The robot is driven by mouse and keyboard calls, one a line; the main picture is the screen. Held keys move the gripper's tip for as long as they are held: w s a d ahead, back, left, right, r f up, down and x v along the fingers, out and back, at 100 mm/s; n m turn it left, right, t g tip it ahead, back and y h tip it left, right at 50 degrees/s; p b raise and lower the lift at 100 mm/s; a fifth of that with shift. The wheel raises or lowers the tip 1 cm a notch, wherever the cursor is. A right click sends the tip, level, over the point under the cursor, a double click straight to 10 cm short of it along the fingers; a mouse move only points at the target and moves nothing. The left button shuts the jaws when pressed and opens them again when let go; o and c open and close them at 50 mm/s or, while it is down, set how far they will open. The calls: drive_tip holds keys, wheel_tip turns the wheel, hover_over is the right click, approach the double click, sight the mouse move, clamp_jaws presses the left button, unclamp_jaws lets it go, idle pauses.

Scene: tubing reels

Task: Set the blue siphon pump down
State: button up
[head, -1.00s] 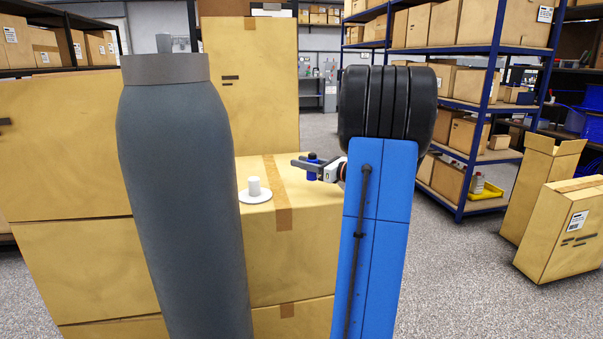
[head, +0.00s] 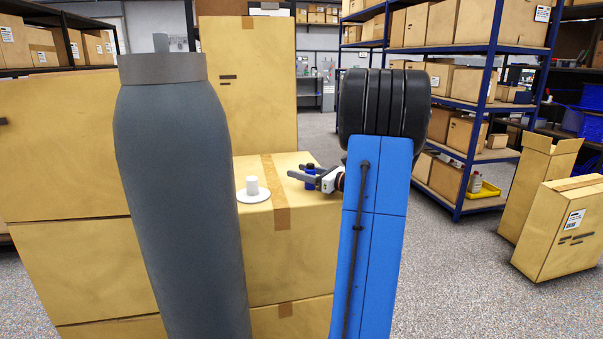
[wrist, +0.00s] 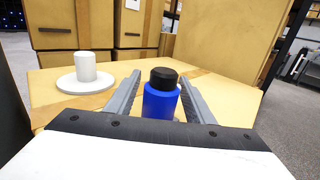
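The blue siphon pump (head: 310,183) is a small blue cylinder with a black cap. It is upright on top of the low cardboard box (head: 257,220), near the box's right part. In the wrist view the pump (wrist: 160,103) is between the two grey fingers of my gripper (wrist: 158,76), with a visible gap at its left side. In the head view my gripper (head: 300,172) reaches in from the right, its fingers spread around the pump. The pump's base is hidden behind the gripper body in the wrist view.
A white reel (head: 253,192) with an upright hub lies on the same box, left of the pump. A tall box (head: 248,90) stands behind. A large grey cylinder (head: 180,200) hides much at left. Blue shelving (head: 480,110) stands at right.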

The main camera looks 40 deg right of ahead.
drive_tip(key=shift+s+r, duration=0.1)
drive_tip(key=v, duration=1.1)
drive_tip(key=shift+s+d, duration=0.15)
drive_tip(key=shift+s, duration=0.25)
